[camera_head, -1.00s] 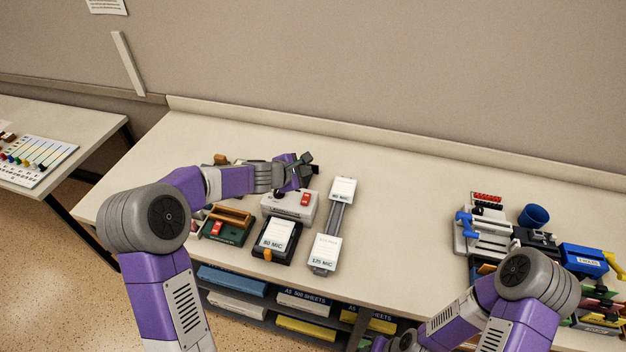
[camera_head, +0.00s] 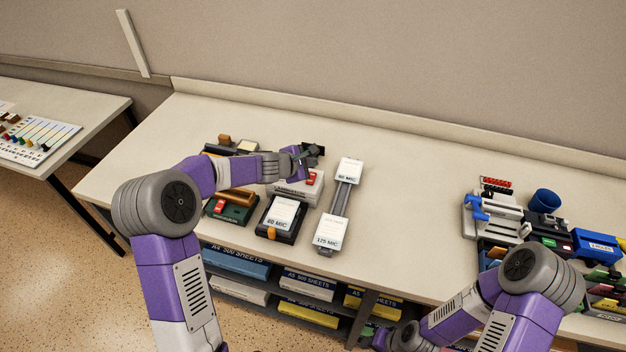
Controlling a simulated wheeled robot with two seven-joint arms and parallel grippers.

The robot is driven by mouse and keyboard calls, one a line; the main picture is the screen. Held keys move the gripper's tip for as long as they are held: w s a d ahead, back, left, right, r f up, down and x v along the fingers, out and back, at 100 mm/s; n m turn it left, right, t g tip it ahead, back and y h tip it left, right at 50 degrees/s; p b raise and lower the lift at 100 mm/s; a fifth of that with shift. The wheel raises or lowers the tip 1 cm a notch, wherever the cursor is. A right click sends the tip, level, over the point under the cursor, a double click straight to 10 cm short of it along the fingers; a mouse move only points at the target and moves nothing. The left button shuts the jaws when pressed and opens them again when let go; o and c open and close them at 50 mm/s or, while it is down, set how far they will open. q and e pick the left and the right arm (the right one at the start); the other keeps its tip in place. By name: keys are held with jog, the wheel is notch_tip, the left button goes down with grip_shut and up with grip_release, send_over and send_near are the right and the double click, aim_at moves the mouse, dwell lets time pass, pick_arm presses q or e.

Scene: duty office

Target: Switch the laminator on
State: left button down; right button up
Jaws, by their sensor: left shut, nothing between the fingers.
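A light grey box-shaped machine (camera_head: 292,193) with a red switch (camera_head: 312,178) on its top right stands on the bench; I take it to be the laminator. My left gripper (camera_head: 311,156) is shut and empty, just behind and above the red switch. The wrist and gripper hide the machine's back and upper left part. I cannot tell whether the fingers touch the machine or which way the switch is set.
A black holder with an 80 MIC card (camera_head: 282,214) stands in front, and a rail with 80 and 125 MIC cards (camera_head: 338,207) to the right. A green device (camera_head: 230,210) is at left. A blue cup (camera_head: 544,201) stands among several devices at right. The bench middle is clear.

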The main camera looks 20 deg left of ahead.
pick_arm(q)
jog(key=shift+w+f+b, duration=0.15)
jog(key=shift+f+b, duration=0.3)
jog(key=shift+f, duration=0.25)
jog(key=shift+w+f+b, duration=0.1)
jog(key=shift+f+b, duration=0.3)
jog(key=shift+f, duration=0.25)
jog(key=shift+f, duration=0.15)
dwell(0.8)
jog(key=shift+w+f+b, duration=0.1)
jog(key=shift+f+b, duration=0.2)
jog(key=shift+b, duration=0.1)
jog(key=shift+f+b, duration=0.35)
jog(key=shift+f, duration=0.05)
dwell(0.5)
jog(key=shift+r, duration=0.2)
jog(key=shift+r+p, duration=0.65)
jog(key=shift+r, duration=0.05)
jog(key=r+p, duration=0.2)
jog(key=s+r+p, duration=0.1)
jog(key=r+p, duration=0.1)
jog(key=r, duration=0.1)
dwell(0.3)
